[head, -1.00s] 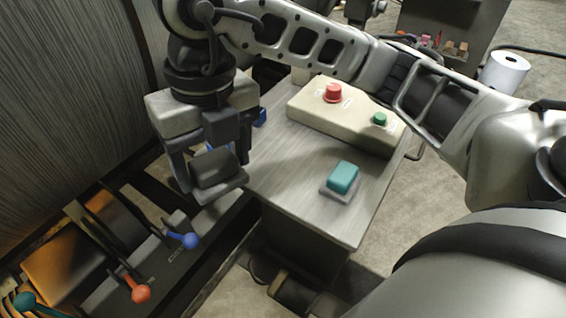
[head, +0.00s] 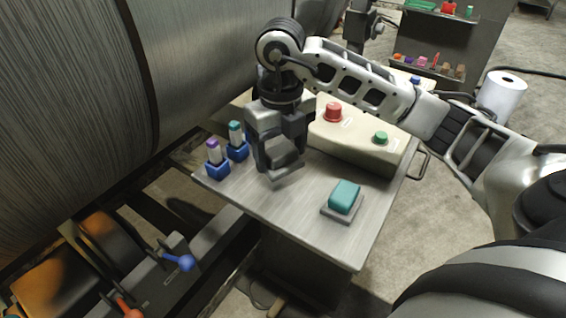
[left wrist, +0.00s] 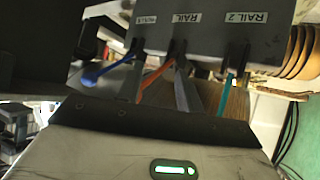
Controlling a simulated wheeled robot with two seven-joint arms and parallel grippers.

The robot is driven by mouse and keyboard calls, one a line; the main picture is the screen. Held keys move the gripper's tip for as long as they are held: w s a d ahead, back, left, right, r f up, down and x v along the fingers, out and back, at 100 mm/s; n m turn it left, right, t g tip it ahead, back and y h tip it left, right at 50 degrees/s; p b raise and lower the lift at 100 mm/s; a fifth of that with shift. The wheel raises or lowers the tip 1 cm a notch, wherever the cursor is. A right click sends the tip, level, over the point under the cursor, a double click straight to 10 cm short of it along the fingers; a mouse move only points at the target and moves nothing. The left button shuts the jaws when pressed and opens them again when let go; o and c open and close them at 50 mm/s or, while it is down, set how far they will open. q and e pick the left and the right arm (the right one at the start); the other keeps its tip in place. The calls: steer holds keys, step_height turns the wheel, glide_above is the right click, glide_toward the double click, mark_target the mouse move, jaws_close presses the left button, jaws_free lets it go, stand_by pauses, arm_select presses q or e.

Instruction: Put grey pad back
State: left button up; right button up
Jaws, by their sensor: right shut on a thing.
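My right gripper (head: 281,165) is in the middle of the head view, above the grey worktable (head: 300,215). It is shut on the grey pad (head: 286,173), a flat dark block held low between the fingers. The fingers partly cover the pad, and I cannot tell whether it touches the tabletop. A teal pad (head: 345,195) sits on a small grey base (head: 334,211) to the right of the gripper. My left gripper's fingers do not show in either view.
Two blue holders (head: 217,170) with purple-topped and teal-topped items stand left of the gripper. A cream control box (head: 365,145) with red and green buttons lies behind. Blue (head: 180,262) and red levers are lower left. The table's front is clear.

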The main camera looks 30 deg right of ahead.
mark_target(283, 163)
steer(key=f, duration=0.4)
steer(key=shift+w+d+p, duration=0.2)
steer(key=shift+d+p, duration=0.1)
steer(key=shift+d, duration=0.05)
steer(key=o, duration=0.9)
step_height(283, 163, up, 12)
steer(key=shift+p, duration=0.4)
